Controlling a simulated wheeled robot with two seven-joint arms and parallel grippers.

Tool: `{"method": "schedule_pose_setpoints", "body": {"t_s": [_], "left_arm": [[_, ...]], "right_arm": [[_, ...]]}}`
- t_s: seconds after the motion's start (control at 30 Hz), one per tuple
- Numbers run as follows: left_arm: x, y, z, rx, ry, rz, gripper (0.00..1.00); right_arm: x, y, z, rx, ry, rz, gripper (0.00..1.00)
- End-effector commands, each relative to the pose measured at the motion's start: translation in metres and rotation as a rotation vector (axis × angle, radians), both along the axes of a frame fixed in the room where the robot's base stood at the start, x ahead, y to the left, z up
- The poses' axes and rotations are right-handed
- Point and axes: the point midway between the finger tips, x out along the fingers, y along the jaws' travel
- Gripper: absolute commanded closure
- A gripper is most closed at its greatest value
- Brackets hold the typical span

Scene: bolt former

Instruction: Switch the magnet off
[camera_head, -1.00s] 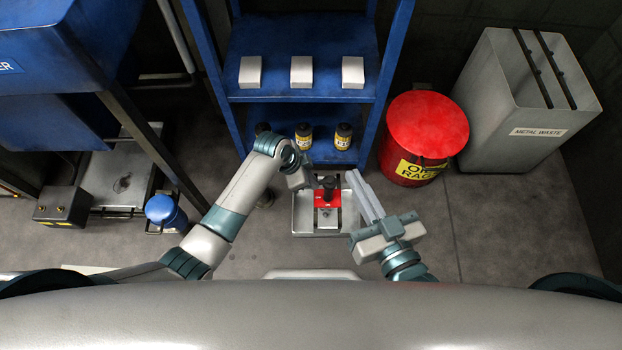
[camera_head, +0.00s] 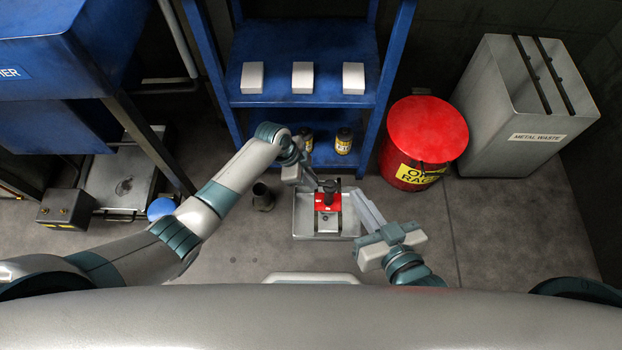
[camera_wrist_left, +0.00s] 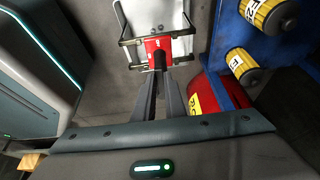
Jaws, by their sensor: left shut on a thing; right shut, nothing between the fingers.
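The magnet is a red block (camera_head: 327,205) with a dark knob (camera_head: 329,186) on its top side. It sits in a light metal tray (camera_head: 304,222) on the floor. My left gripper (camera_head: 322,185) is shut on the dark knob from the left. In the left wrist view its fingers (camera_wrist_left: 160,74) come together around the knob just in front of the red block (camera_wrist_left: 155,46). The fingers hide part of the knob, and I cannot read a switch position.
A red oily-rag bin (camera_head: 428,128) and a metal waste bin (camera_head: 505,125) stand to the right. A dark cup-like object (camera_head: 263,197) is on the floor to the left.

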Motion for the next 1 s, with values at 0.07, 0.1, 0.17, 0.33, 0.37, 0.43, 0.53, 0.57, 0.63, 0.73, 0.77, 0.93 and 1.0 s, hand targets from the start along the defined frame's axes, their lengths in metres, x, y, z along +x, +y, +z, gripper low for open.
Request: {"method": "schedule_pose_setpoints", "body": {"t_s": [0.07, 0.1, 0.17, 0.33, 0.37, 0.43, 0.53, 0.57, 0.63, 0.73, 0.77, 0.93, 1.0], "left_arm": [[-0.001, 0.0, 0.0, 0.0, 0.001, 0.0, 1.0], [-0.001, 0.0, 0.0, 0.0, 0.001, 0.001, 0.82], [-0.001, 0.0, 0.0, 0.0, 0.001, 0.001, 0.7], [-0.001, 0.0, 0.0, 0.0, 0.0, 0.001, 0.7], [-0.001, 0.0, 0.0, 0.0, 0.001, 0.002, 0.7], [-0.001, 0.0, 0.0, 0.0, 0.001, 0.002, 0.7], [0.0, 0.0, 0.001, 0.0, 0.001, 0.002, 0.7], [0.0, 0.001, 0.002, 0.0, 0.001, 0.002, 0.7], [0.0, 0.002, 0.004, 0.0, 0.001, 0.002, 0.7], [0.0, 0.004, 0.01, 0.0, 0.0, 0.003, 0.7], [0.0, 0.005, 0.012, 0.0, 0.0, 0.002, 0.7], [0.0, 0.011, 0.029, 0.0, -0.001, 0.0, 0.7], [0.001, 0.016, 0.038, 0.0, -0.001, 0.002, 0.7]], "right_arm": [[0.0, 0.0, 0.0, 0.0, -0.001, 0.0, 1.0], [0.0, 0.0, 0.0, 0.0, -0.001, 0.0, 1.0], [0.0, 0.0, 0.0, 0.0, -0.001, 0.0, 1.0], [0.0, 0.0, 0.0, 0.0, -0.001, 0.0, 1.0], [0.0, 0.0, 0.0, 0.0, -0.001, 0.0, 1.0], [0.0, 0.0, 0.001, 0.001, -0.002, 0.001, 1.0], [0.0, 0.0, 0.001, 0.0, 0.0, 0.001, 1.0], [0.0, 0.0, 0.001, 0.0, 0.002, 0.001, 1.0], [-0.001, 0.0, -0.001, -0.002, 0.013, 0.002, 1.0], [-0.004, -0.002, -0.006, -0.011, 0.045, 0.001, 1.0], [-0.005, -0.004, -0.009, -0.016, 0.062, -0.001, 1.0], [-0.014, -0.01, -0.023, -0.04, 0.155, 0.0, 1.0], [-0.019, -0.013, -0.03, -0.052, 0.203, 0.001, 1.0]]}}
